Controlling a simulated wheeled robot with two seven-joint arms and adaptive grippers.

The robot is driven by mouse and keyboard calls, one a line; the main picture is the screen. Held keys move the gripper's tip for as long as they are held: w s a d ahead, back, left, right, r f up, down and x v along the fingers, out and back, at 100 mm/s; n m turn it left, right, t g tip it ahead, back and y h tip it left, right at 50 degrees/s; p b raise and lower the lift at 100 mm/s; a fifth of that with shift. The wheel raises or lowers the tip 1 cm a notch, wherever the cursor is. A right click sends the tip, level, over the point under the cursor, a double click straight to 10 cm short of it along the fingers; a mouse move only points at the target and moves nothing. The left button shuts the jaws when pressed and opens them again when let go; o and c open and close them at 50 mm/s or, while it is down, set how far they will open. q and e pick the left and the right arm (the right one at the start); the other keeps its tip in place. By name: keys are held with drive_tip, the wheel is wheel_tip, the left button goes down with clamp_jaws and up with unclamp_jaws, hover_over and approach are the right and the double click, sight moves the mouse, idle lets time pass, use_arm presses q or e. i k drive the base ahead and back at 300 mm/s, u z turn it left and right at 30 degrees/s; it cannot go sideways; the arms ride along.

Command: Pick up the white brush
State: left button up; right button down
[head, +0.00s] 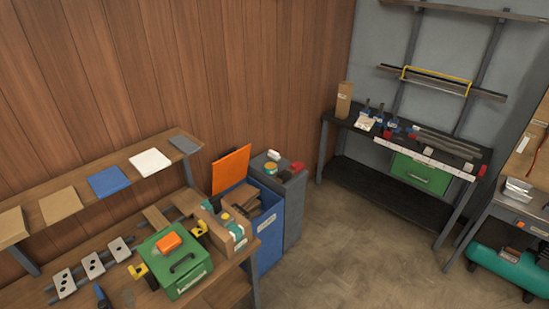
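I cannot pick out a white brush for certain. A small white item (273,155) lies on top of the grey cabinet (293,205), beside a small round tin (270,168) and a red item (297,167). It is too small to tell whether it is a brush. Another pale item (364,122) lies on the black workbench (335,119) at the back, next to blue-handled tools (379,117). Neither of my grippers is in view.
A wooden bench at lower left holds a green toolbox (178,264) and a cardboard box (232,236). A blue bin (269,228) with an orange panel (232,170) stands beside it. A teal tank (508,270) is at right. The middle floor (345,250) is clear.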

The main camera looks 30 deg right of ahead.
sight(273, 156)
drive_tip(key=z, duration=1.95)
drive_tip(key=i, duration=4.8)
drive_tip(key=u, duration=2.3)
drive_tip(key=i, duration=0.15)
drive_tip(key=u, duration=0.85)
